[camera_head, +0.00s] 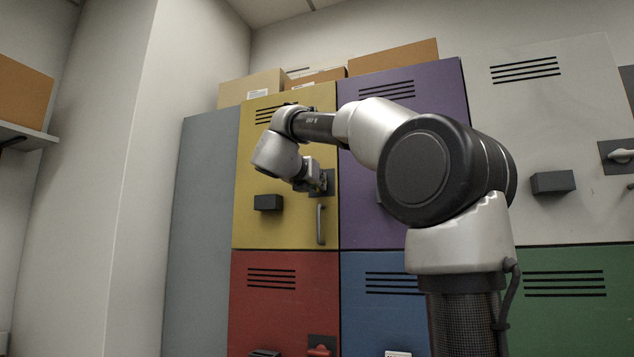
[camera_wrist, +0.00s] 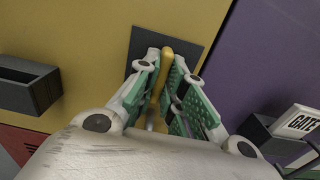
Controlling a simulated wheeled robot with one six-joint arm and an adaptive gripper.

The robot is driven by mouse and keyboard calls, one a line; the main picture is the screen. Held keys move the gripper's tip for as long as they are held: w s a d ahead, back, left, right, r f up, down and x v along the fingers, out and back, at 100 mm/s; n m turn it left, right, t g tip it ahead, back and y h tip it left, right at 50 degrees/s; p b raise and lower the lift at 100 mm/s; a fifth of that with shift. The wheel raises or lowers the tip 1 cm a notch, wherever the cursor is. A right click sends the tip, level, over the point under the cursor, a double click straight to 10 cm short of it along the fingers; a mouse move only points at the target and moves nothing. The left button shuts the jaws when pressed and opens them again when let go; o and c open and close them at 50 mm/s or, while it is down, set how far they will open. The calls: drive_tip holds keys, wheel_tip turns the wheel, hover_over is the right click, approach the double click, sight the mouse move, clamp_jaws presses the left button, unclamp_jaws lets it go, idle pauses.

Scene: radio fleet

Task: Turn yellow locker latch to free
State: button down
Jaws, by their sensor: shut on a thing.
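The yellow locker (camera_head: 280,226) stands in the upper row in the head view, with its door closed. Its yellow latch (camera_wrist: 167,52) sits on a dark plate (camera_wrist: 192,44) in the wrist view. My gripper (camera_wrist: 169,76) has its two green-padded fingers around the latch, shut on it. The latch's lower part is partly hidden between the fingers. In the head view, my gripper (camera_head: 322,182) is at the dark plate near the yellow door's right edge, and the latch itself is hidden there.
A grey vertical handle (camera_head: 320,225) is just below the plate. A dark box holder (camera_head: 268,202) juts out to its left. A purple locker (camera_head: 430,92) adjoins on the right, red (camera_head: 275,305) and blue (camera_head: 372,310) ones below. Cardboard boxes (camera_head: 392,57) lie on top.

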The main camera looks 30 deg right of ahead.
drive_tip(key=shift+f, duration=0.1)
drive_tip(key=c, duration=1.5)
unclamp_jaws()
drive_tip(key=v, duration=1.2)
